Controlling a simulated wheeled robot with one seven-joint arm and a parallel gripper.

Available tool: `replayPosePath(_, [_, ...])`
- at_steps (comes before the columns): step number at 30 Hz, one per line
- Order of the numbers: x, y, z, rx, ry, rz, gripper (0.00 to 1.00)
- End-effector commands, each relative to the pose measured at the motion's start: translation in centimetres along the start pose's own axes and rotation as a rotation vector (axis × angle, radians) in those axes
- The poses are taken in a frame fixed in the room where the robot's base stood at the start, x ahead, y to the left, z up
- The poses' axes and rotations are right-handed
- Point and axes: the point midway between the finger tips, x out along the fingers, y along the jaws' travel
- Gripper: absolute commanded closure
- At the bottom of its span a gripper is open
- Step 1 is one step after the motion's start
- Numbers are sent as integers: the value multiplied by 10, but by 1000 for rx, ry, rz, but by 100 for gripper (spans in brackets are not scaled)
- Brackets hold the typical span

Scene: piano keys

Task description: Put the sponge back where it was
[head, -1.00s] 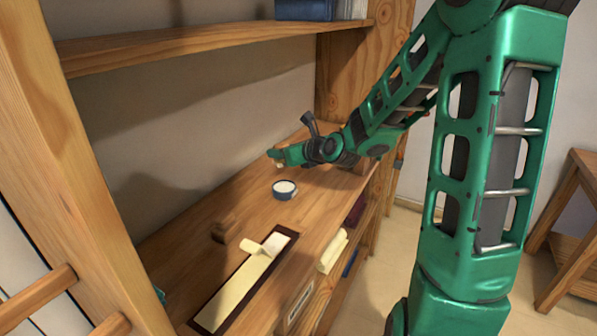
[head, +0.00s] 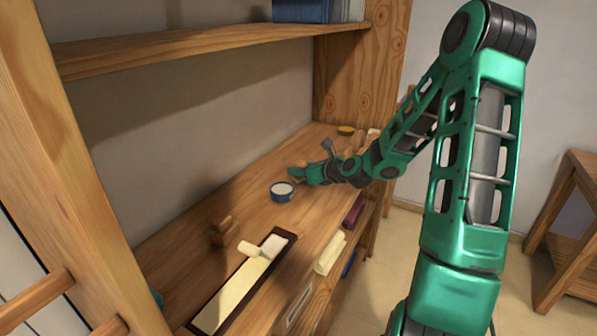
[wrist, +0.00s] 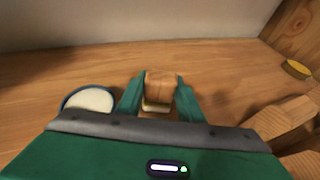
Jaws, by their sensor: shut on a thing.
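My gripper (wrist: 160,92) is shut on a tan block with a pale lower edge, which looks like the sponge (wrist: 161,88). In the head view my gripper (head: 298,174) is low over the bench top, just behind and right of a small blue bowl with white contents (head: 282,191). The sponge is small and hard to make out there. In the wrist view the bowl (wrist: 88,100) is left of the fingers, apart from them. I cannot tell whether the sponge touches the wood.
A dark tray of cream piano keys (head: 238,290) lies at the front, with a pale piece (head: 250,248) across it. A brown wooden block (head: 223,231) stands behind it. A yellow round tin (head: 346,130) is at the far end. A shelf (head: 190,46) hangs above.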

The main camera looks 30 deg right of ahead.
Motion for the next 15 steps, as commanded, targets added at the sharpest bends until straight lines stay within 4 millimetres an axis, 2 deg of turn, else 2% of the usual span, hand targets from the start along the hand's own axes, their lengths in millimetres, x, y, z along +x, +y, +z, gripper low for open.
replayPosePath(12, [2,0,-5,0,-1,0,92])
replayPosePath(13, [2,0,-5,0,-1,0,64])
replayPosePath(15, [2,0,-5,-1,-1,0,47])
